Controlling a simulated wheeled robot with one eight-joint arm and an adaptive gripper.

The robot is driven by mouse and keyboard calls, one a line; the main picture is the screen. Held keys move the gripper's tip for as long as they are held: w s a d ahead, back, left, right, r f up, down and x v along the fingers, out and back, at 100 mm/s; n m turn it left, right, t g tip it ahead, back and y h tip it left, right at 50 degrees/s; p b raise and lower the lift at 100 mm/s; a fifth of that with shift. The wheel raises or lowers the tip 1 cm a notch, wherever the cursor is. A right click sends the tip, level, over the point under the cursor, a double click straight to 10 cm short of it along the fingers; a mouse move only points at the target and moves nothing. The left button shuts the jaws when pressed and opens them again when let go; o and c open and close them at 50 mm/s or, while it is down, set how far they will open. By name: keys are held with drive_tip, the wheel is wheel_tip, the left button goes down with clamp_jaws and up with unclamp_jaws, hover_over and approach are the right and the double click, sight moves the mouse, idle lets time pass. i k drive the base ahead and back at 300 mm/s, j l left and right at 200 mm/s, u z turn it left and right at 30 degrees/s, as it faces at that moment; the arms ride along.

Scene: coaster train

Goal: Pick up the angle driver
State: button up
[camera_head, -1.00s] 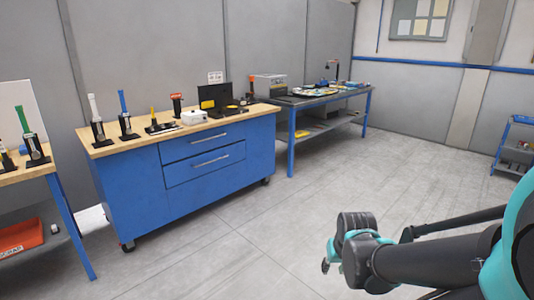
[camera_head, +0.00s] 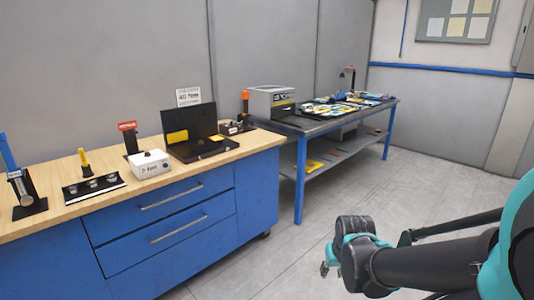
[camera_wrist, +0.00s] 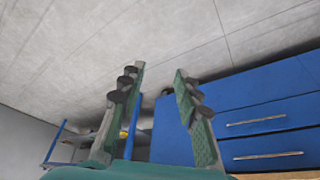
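I cannot tell for certain which tool is the angle driver. Candidates stand on the wood-topped blue workbench (camera_head: 225,160): a blue-handled tool (camera_head: 9,158) in a black stand at the far left, a yellow-handled one (camera_head: 84,158) on a black holder, a black upright piece with a red top (camera_head: 129,137), and an orange-topped one (camera_head: 245,103) at the back right. My gripper (camera_head: 328,267) is in front of the bench, over the floor, well away from these tools. In the wrist view my gripper (camera_wrist: 156,78) has its fingers apart with nothing between them.
A white box (camera_head: 151,165) and a black open case (camera_head: 195,138) sit on the bench. A grey-topped table (camera_head: 318,126) with a grey device (camera_head: 271,102) and several small parts stands behind to the right. The floor (camera_head: 300,255) between is clear.

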sight(245, 95)
drive_tip(key=i+u, duration=0.15)
drive_tip(key=i, duration=0.4)
drive_tip(key=i+l+u, duration=0.15)
drive_tip(key=i, duration=0.35)
drive_tip(key=i+l+u, duration=0.2)
drive_tip(key=i, duration=0.3)
